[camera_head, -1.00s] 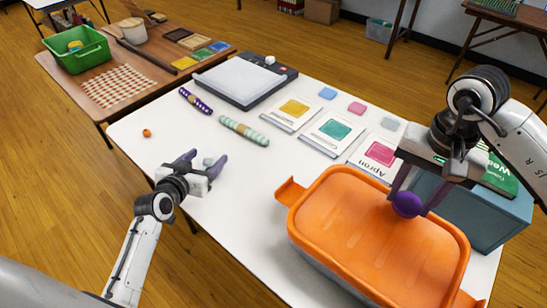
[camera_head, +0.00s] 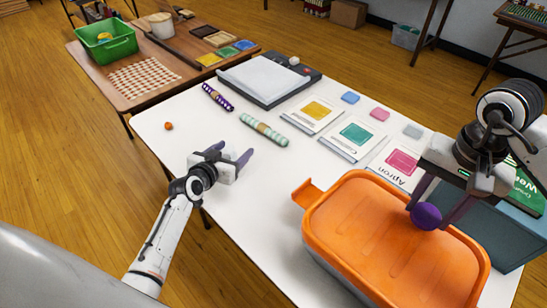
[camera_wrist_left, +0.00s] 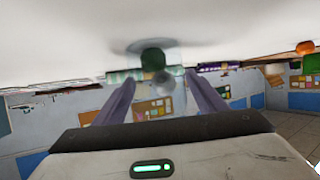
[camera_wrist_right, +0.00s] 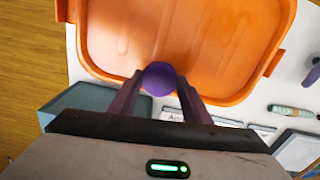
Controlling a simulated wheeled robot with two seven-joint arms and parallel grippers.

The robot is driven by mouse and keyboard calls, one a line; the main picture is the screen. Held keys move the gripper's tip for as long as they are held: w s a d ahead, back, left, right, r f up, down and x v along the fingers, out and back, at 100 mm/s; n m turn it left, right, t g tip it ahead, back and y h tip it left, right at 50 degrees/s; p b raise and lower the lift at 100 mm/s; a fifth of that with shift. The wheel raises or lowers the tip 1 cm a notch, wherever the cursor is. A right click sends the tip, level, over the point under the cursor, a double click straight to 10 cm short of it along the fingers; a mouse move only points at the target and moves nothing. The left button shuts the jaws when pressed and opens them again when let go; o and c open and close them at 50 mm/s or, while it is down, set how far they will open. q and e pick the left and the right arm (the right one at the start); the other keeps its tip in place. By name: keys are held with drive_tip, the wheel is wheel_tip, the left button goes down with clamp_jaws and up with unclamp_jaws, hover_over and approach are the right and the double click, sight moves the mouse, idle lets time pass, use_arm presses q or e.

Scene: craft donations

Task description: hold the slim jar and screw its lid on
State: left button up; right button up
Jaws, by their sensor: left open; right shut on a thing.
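In the left wrist view, a small slim upright thing, dark green with a grey rounded end (camera_wrist_left: 153,62), stands at the white table between my left fingers; it may be the slim jar. My left gripper (camera_head: 226,157) is open around or just short of it, low over the table's near left part. In the head view the left gripper mostly hides it. My right gripper (camera_head: 434,207) is shut on a round purple thing (camera_head: 426,216) above the orange tub cover. It also shows between the fingertips in the right wrist view (camera_wrist_right: 159,79). I cannot tell whether it is the lid.
The big orange-topped tub (camera_head: 390,235) fills the white table's (camera_head: 265,190) near right. A teal box (camera_head: 500,235) stands beside it. Two beaded rolls, one green (camera_head: 263,130), cards and a paper trimmer (camera_head: 265,78) lie behind. A small orange ball (camera_head: 168,126) is at left.

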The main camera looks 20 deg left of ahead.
use_arm(q)
drive_tip(key=c, duration=1.1)
use_arm(e)
drive_tip(key=shift+r+p, duration=0.35)
use_arm(q)
wheel_tip(320, 180, up, 10)
drive_tip(key=shift+r, duration=0.1)
drive_tip(key=o, duration=0.4)
drive_tip(key=shift+c, duration=0.2)
drive_tip(key=c, duration=0.8)
drive_tip(key=shift+c, duration=0.2)
